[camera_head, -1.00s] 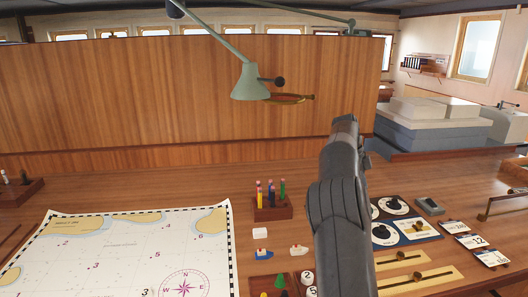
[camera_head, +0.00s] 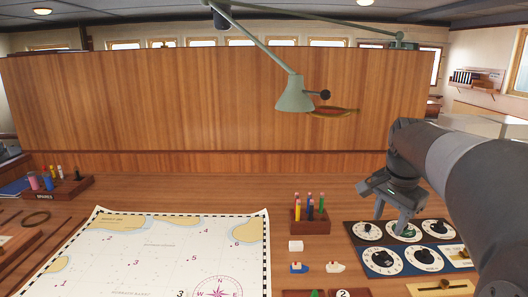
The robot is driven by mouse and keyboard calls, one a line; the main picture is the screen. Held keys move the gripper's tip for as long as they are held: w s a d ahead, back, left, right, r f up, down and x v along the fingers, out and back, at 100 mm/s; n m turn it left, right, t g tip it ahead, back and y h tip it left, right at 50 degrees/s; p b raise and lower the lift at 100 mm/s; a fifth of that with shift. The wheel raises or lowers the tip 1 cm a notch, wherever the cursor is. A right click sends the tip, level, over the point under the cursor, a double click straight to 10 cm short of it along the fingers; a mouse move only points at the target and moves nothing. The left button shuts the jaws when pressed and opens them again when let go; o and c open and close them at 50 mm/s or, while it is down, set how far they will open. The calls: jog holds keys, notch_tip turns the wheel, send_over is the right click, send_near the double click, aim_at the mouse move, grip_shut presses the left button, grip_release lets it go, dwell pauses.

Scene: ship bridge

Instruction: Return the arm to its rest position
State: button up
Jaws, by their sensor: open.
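My gripper (camera_head: 392,220) hangs from the end of my dark grey arm at the right of the view. Its two fingers point down, spread apart with nothing seen between them. They overlap the upper dials of the dark dial panel (camera_head: 384,245) in the picture. I cannot tell how high the fingertips are above the panel. My arm comes in from the right edge and hides part of the desk and panel behind it.
A chart (camera_head: 150,250) covers the desk's left front. A pen holder (camera_head: 310,222) stands left of my gripper, with a white block (camera_head: 296,246) and small boats (camera_head: 299,267) in front. A green lamp (camera_head: 295,94) hangs above. The desk behind the chart is clear.

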jog(key=s+a+f+n+t, duration=0.1)
jog(key=s+a+f+n, duration=0.1)
jog(key=s+a+n, duration=0.2)
jog(key=s+a+f+n+t, duration=0.1)
jog(key=s+a+f+n, duration=0.2)
jog(key=s, duration=0.6)
jog(key=s+a+f+n+t, duration=0.1)
jog(key=s+a+f+n, duration=0.2)
jog(key=s+a, duration=0.3)
jog(key=shift+s+a+n+y, duration=0.15)
jog(key=shift+s+n+y, duration=0.15)
jog(key=shift+s+n, duration=0.55)
jog(key=shift+w+f, duration=0.1)
jog(key=shift+c, duration=0.5)
dwell(0.6)
